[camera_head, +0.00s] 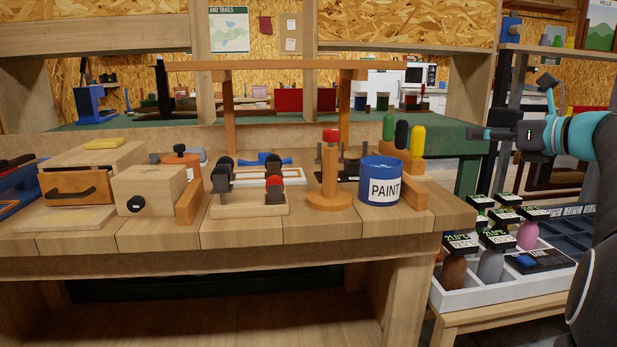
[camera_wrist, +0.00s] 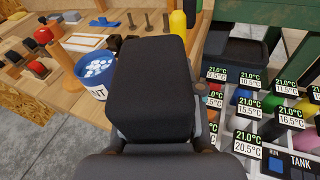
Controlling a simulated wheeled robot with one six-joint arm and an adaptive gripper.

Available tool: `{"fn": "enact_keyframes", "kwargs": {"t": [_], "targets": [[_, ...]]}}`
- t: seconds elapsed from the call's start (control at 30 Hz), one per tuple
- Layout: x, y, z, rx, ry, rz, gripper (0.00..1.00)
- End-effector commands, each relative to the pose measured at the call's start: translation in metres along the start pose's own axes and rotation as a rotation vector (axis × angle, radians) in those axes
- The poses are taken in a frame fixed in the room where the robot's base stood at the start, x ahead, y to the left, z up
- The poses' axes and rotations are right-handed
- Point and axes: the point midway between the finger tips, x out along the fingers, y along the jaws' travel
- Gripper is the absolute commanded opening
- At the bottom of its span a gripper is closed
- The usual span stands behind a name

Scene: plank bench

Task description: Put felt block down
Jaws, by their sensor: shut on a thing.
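The felt block (camera_wrist: 152,88) is a dark, soft-edged block that fills the middle of the wrist view. My gripper (camera_wrist: 192,95) is shut on it and hides its lower end; a dark finger shows along its right side. In the head view my gripper (camera_head: 492,133) is at the right, raised above the level of the bench top and the tray. In the wrist view the block covers part of the bench edge and the gap beside the tray.
The plank bench (camera_head: 240,233) holds a paint can (camera_head: 381,182), a wooden peg stand (camera_head: 330,185), colored pegs (camera_head: 417,141) and wooden boxes (camera_head: 150,190). A white tray (camera_head: 455,298) with several bottles and temperature labels stands at the right. The bench's front strip is clear.

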Motion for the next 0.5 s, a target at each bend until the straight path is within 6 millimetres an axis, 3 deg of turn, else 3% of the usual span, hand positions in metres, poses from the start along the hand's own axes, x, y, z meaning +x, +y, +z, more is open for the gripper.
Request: {"fn": "enact_keyframes", "kwargs": {"t": [0.27,0.5], "targets": [[0.002,-0.003,-0.004,0.002,-0.001,-0.011,0.00],[0.047,0.004,-0.025,0.003,0.000,-0.012,0.00]]}}
